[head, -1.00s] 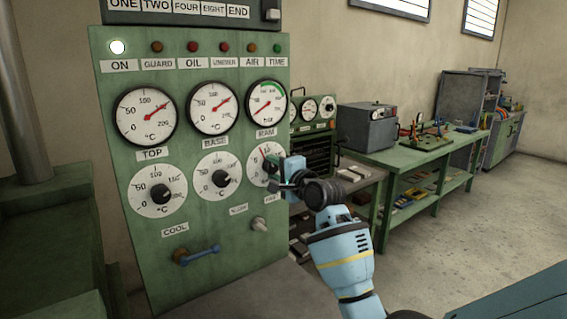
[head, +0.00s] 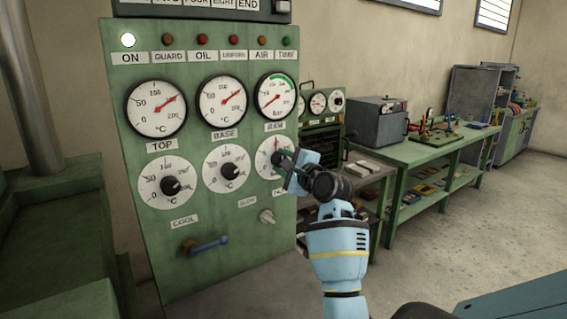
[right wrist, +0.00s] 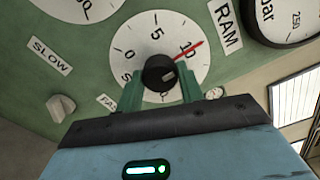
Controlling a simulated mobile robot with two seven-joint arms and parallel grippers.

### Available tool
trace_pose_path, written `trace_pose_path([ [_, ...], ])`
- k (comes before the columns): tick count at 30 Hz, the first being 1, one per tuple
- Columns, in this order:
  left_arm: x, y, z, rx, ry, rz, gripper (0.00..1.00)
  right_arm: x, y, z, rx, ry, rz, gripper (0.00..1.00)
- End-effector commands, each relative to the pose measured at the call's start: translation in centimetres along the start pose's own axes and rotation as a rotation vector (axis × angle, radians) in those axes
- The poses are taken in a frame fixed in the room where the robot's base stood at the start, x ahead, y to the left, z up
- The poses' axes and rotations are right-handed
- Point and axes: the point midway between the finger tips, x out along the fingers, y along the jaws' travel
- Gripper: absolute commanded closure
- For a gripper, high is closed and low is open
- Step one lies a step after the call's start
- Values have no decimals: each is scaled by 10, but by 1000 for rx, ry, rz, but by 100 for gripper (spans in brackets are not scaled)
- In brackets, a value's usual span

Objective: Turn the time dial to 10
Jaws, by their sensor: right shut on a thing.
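The time dial (head: 268,166) is the white round face at the lower right of the green panel, partly hidden by my gripper in the head view. In the right wrist view the dial (right wrist: 137,39) shows 0, 5 and 10, and its red pointer (right wrist: 196,45) lies across the 10. Its black knob (right wrist: 158,72) sits in the middle. My right gripper (right wrist: 160,88) is shut on this knob, with one green finger on each side. It also shows in the head view (head: 284,164). My left gripper is not in view.
The green panel (head: 140,230) also carries two dials to the left, three gauges above and a row of lamps, with the ON lamp (head: 128,40) lit. A small grey switch (head: 267,216) and a blue handle (head: 210,244) sit below. A green workbench (head: 420,160) stands at the right.

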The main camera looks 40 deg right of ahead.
Motion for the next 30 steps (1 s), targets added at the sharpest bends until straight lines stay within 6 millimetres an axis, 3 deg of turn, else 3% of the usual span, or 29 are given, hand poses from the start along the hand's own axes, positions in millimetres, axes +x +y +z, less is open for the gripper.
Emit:
trace_pose_path([
  [6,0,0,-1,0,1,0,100,0,-1,0,-1,1,-2,85],
  [7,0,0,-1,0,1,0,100,0,-1,0,-1,1,-2,61],
  [12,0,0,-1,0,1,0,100,0,-1,0,-1,1,-2,41],
  [23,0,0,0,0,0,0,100,-4,0,0,-2,1,0,41],
  [30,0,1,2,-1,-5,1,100,-32,0,-1,-2,2,-1,41],
])
